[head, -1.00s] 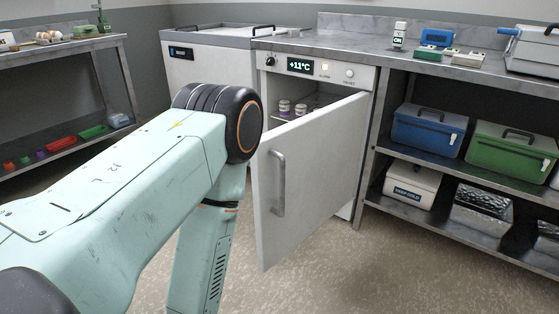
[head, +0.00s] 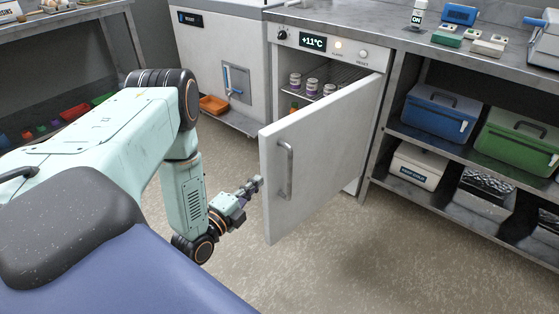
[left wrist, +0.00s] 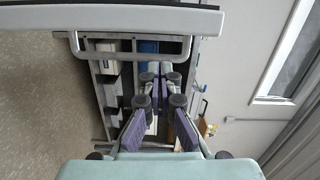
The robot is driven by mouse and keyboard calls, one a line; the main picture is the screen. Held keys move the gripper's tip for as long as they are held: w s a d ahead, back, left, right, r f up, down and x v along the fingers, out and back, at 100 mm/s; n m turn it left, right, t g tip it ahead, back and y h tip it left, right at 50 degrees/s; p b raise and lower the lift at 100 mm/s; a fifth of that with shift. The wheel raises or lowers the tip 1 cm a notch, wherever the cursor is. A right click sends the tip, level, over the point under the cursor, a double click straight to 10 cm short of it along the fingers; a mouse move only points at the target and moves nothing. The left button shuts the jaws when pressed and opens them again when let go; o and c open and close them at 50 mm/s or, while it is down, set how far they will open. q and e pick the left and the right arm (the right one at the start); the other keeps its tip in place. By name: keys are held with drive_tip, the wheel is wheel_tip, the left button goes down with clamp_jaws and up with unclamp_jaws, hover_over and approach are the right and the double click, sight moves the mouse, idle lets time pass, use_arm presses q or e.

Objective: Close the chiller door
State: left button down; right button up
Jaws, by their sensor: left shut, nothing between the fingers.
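The chiller door (head: 325,150) is white and stands open, swung out toward me, with a grey bar handle (head: 285,170) near its free edge. Behind it the chiller (head: 350,50) shows a +11°C display and several small vials (head: 312,87) on a wire shelf. My left gripper (head: 256,185) is shut and empty, just left of the door's free edge, at about handle height, with a small gap. In the left wrist view, the closed fingers (left wrist: 156,78) point away below the door (left wrist: 110,18) and its handle (left wrist: 130,58). My right gripper is out of view.
A steel bench (head: 480,60) at the right holds a blue box (head: 437,112) and a green box (head: 515,140) on its shelf. A second white cabinet (head: 215,60) stands left of the chiller. The floor (head: 330,260) before the door is clear.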

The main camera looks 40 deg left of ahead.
sight(275, 163)
use_arm(q)
drive_tip(key=shift+m, duration=0.4)
drive_tip(key=w+b, duration=0.2)
drive_tip(key=w, duration=0.3)
drive_tip(key=w+b, duration=0.1)
drive_tip(key=w, duration=0.3)
drive_tip(key=shift+w+a+r+b, duration=0.15)
drive_tip(key=shift+w+a+b, duration=0.05)
drive_tip(key=shift+w+b, duration=0.15)
